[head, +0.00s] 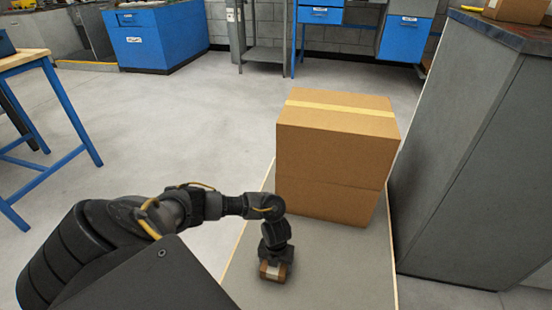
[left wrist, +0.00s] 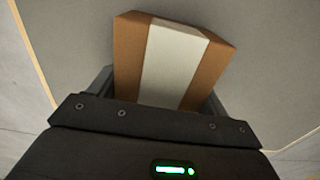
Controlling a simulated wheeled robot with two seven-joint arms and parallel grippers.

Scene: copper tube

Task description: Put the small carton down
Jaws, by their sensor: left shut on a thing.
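The small carton (head: 273,272) is brown with a pale band across it. In the left wrist view the small carton (left wrist: 172,60) sits between the two fingers of my left gripper (left wrist: 160,85), which is shut on it. In the head view my left gripper (head: 275,262) points down over the grey surface, with the carton at its tips. I cannot tell whether the carton touches the surface. My right gripper is not in view.
A large cardboard box (head: 335,155) with yellow tape stands on the same grey surface (head: 345,265), just behind my left gripper. A grey cabinet (head: 465,150) rises at the right. A blue-legged table (head: 70,115) stands at the left. Surface to the gripper's right is clear.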

